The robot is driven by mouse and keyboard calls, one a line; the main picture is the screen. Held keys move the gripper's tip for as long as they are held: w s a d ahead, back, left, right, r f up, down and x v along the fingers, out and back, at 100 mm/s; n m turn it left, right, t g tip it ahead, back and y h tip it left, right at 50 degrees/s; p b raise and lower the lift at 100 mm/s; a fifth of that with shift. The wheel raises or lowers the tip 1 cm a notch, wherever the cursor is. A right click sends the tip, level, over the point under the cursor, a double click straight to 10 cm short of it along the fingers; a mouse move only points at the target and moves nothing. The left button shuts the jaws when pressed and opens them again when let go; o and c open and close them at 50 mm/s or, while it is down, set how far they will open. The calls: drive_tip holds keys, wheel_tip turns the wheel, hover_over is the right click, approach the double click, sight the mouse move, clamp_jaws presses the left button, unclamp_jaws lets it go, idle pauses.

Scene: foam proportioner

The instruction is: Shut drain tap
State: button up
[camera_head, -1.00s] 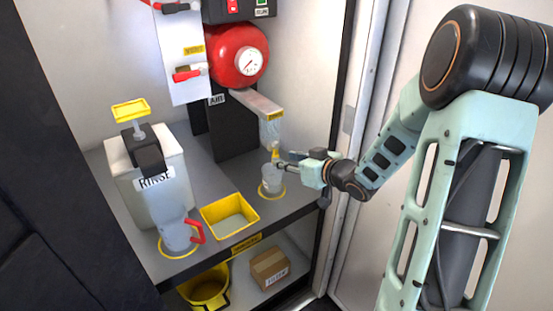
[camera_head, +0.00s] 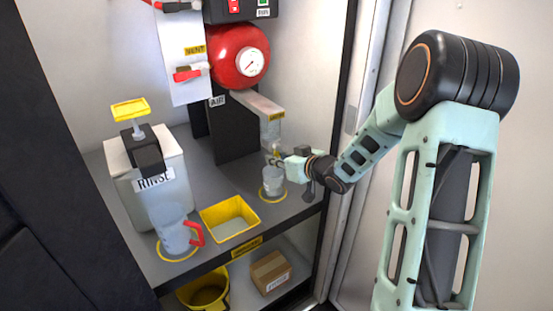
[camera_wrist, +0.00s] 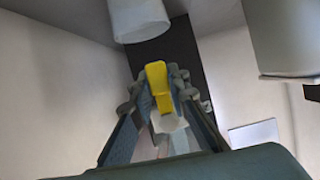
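The drain tap has a yellow lever (camera_wrist: 157,82) that shows between my fingertips in the wrist view. In the head view it is mostly hidden by my gripper (camera_head: 273,157), which is at the tap below the clear sight tube (camera_head: 271,132). In the wrist view my gripper (camera_wrist: 164,92) has its fingers converging closely on both sides of the lever; it looks shut on it. Whether both pads touch it is hard to see. A clear beaker (camera_head: 273,181) stands under the tap, within a yellow ring on the shelf.
A red tank with a gauge (camera_head: 238,55) hangs above. A rinse container (camera_head: 150,175), a clear jug with a red handle (camera_head: 174,230) and a yellow tray (camera_head: 229,218) stand to the left. A yellow bucket (camera_head: 204,291) and a cardboard box (camera_head: 271,272) are below the shelf.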

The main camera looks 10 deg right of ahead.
clamp_jaws()
